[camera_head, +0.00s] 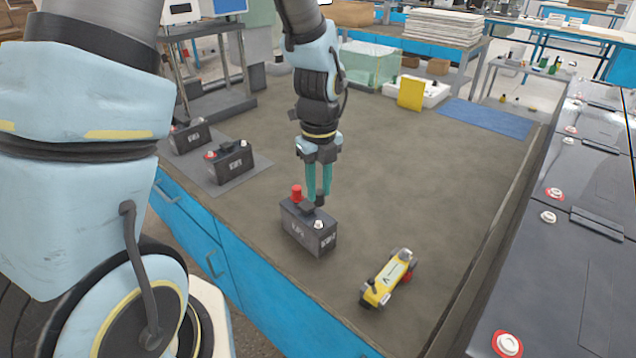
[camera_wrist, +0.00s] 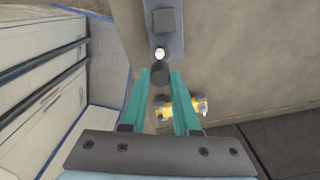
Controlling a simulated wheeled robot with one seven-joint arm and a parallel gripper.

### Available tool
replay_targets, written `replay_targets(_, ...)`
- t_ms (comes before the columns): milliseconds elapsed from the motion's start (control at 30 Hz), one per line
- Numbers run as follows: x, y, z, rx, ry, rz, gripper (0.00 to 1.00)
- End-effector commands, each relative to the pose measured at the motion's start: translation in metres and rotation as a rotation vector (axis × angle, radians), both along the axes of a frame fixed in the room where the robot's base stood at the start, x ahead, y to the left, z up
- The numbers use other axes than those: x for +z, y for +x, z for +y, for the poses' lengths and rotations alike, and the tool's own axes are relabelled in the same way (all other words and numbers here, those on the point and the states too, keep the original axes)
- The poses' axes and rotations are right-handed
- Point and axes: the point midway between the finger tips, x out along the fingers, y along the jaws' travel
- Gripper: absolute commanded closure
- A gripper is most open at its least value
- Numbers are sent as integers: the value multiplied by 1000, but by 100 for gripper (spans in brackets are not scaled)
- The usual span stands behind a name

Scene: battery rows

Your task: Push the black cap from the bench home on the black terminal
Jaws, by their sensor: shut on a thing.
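My gripper (camera_head: 319,188) has two teal fingers pointing down, shut on a small black cap (camera_head: 320,200). In the wrist view the cap (camera_wrist: 160,74) sits between the fingertips. A dark grey battery (camera_head: 300,232) stands upright on the bench below. A red cap (camera_head: 297,193) covers its far-left terminal. The other terminal (camera_head: 318,224), a pale bare post near the battery's right end, is uncovered. The held cap is above this post, apart from it. In the wrist view the post (camera_wrist: 159,53) shows just beyond the cap, on the battery top (camera_wrist: 176,45).
Two more batteries (camera_head: 230,164) stand on a grey mat at the left. A yellow block (camera_head: 411,93) and a blue mat (camera_head: 487,118) are at the back. The bench middle (camera_head: 420,180) is clear.

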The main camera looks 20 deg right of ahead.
Motion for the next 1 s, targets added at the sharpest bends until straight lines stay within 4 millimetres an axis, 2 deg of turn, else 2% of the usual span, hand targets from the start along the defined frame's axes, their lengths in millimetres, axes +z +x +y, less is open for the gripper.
replay_targets(500,-40,0,0,6,0,1,100)
replay_targets(1000,-43,0,1,6,0,1,100)
